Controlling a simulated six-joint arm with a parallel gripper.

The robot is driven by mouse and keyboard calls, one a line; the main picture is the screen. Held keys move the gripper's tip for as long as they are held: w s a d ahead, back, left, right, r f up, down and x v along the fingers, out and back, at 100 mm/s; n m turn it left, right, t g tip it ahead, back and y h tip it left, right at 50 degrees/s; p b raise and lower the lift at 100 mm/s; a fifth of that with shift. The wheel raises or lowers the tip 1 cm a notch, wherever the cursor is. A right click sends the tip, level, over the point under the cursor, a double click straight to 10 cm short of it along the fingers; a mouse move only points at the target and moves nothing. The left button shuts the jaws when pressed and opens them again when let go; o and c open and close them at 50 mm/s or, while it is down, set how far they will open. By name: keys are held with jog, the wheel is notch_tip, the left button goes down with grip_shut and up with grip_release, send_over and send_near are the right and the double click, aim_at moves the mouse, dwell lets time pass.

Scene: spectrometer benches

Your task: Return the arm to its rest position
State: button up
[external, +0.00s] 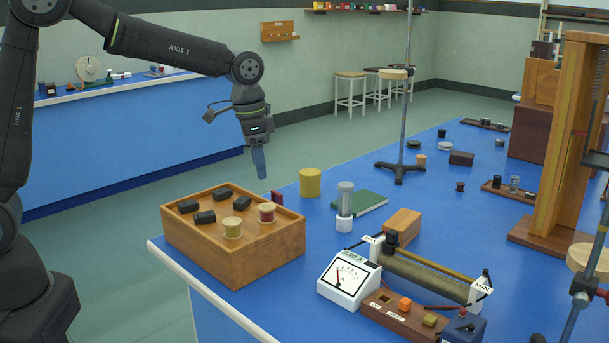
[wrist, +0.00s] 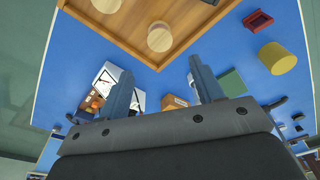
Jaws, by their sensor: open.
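My gripper (external: 259,168) points down in mid-air above and behind the wooden box, apart from everything on the bench. In the wrist view my gripper (wrist: 160,68) shows its two fingers well apart with nothing between them. My arm reaches in from the left, its elbow raised. The wooden box (external: 235,258) stands at the bench's near left corner. The box (wrist: 115,32) is at the top of the wrist view.
A yellow cylinder (external: 310,183), a grey-and-white cylinder (external: 345,205) and a green book (external: 360,202) stand right of the box. A meter (external: 348,280) and a long coil (external: 425,276) lie nearer. A tall stand (external: 403,120) rises behind. Air around my gripper is clear.

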aim_at(266, 206)
jog(key=f, duration=0.4)
jog(key=d+f, duration=0.1)
jog(key=f, duration=0.7)
jog(key=shift+w+d, duration=0.15)
jog(key=shift+d, duration=0.05)
notch_tip(266, 206, up, 3)
jog(key=shift+f, duration=0.1)
jog(key=shift+r, duration=0.55)
jog(key=shift+f, duration=0.15)
